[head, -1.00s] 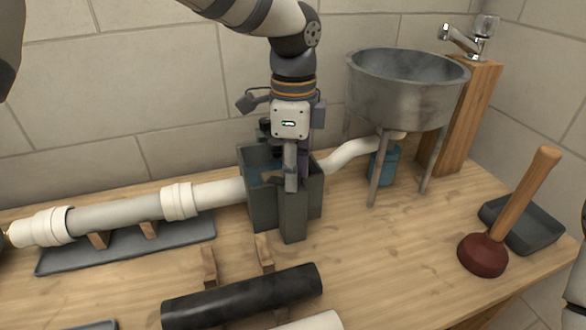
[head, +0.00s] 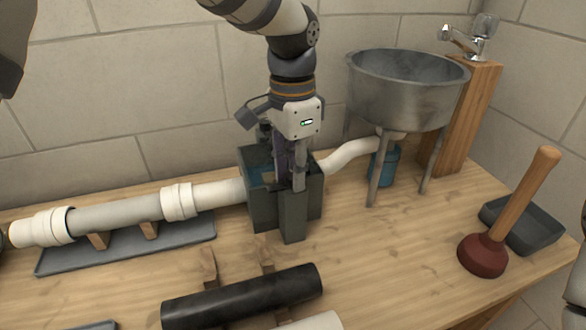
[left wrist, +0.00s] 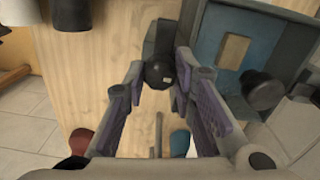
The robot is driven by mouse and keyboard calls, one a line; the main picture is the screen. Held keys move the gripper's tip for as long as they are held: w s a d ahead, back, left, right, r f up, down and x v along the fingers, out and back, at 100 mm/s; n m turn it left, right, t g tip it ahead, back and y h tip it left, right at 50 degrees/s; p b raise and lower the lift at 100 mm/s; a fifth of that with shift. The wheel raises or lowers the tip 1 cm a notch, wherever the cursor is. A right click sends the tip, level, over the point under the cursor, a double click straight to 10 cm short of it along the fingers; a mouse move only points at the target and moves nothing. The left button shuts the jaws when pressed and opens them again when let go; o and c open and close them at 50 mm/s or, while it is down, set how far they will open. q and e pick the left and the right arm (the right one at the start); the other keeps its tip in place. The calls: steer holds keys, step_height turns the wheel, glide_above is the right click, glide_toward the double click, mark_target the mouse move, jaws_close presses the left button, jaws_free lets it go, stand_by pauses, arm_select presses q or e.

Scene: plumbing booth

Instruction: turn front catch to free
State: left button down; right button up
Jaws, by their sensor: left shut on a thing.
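A dark grey-green open box (head: 293,222) stands at the middle of the bench, at the end of the white pipe. My left gripper (head: 291,183) points down at its near upper part. In the left wrist view the front catch (left wrist: 160,73), a dark arm with a round black knob end, lies between the purple finger pads of my left gripper (left wrist: 158,90). The gripper is shut on it. A second round black knob (left wrist: 264,91) sits on the box rim (left wrist: 275,12). Blue shows inside the box, with a tan block (left wrist: 233,50). The fingers partly hide the catch in the head view.
The pipe (head: 120,213) enters the box from the left, above a grey tray (head: 130,247). A metal basin (head: 405,95) on legs stands to the right. A black pipe (head: 243,297) lies in front. A plunger (head: 484,255) stands at right. Bare bench lies between.

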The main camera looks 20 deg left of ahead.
arm_select(q)
steer(key=shift+f, duration=0.1)
stand_by(0.4)
steer(key=c, duration=1.3)
jaws_free()
step_height(320, 180, up, 12)
steer(key=shift+w+r, duration=0.1)
